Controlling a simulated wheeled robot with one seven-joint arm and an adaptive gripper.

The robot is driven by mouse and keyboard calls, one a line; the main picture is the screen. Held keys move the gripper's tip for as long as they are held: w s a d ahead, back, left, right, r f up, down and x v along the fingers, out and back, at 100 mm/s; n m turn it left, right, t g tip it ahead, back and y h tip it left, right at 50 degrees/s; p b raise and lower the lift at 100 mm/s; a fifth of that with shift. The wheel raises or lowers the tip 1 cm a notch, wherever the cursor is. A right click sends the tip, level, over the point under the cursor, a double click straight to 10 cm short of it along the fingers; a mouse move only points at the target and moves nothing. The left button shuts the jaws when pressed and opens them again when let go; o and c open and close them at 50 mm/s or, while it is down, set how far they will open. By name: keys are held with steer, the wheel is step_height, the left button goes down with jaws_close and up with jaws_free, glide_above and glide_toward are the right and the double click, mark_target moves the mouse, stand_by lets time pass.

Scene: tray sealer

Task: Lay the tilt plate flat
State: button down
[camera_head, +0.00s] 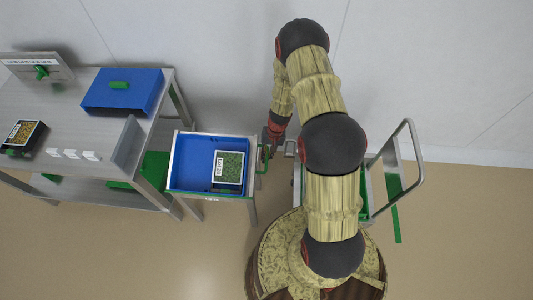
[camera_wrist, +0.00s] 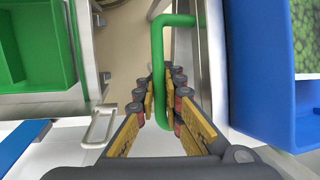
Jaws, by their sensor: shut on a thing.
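A blue tray-like plate (camera_head: 185,182) in a metal frame on legs stands left of my arm; I take it to be the tilt plate. I cannot tell its exact tilt. A food pack with a white label (camera_head: 229,167) lies on its right part. A green bar handle (camera_head: 264,159) sits on the frame's right side. My gripper (camera_head: 276,150) is at this handle. In the wrist view my gripper (camera_wrist: 162,78) has its fingers on both sides of the green handle (camera_wrist: 158,60), shut on it. The blue plate (camera_wrist: 258,65) shows at the right there.
A steel table (camera_head: 85,110) at left holds a blue box (camera_head: 140,95) with a green grip, a dark food pack (camera_head: 22,134) and several white pieces. A cart with a metal push handle (camera_head: 414,150) and green parts stands at right, partly hidden by my arm. A wall is behind.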

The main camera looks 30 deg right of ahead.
steer(key=f+g, duration=0.1)
steer(key=f+g+y+b, duration=0.1)
steer(key=f, duration=0.1)
steer(key=w+d+f+b, duration=0.1)
steer(key=f, duration=0.1)
steer(key=shift+f+g+y, duration=0.2)
steer(key=shift+g+y, duration=0.1)
steer(key=shift+g, duration=0.1)
steer(key=shift+r, duration=0.1)
steer(key=c, duration=2.2)
jaws_free()
steer(key=shift+s+d, duration=0.1)
steer(key=o, duration=0.3)
steer(key=v, duration=1.2)
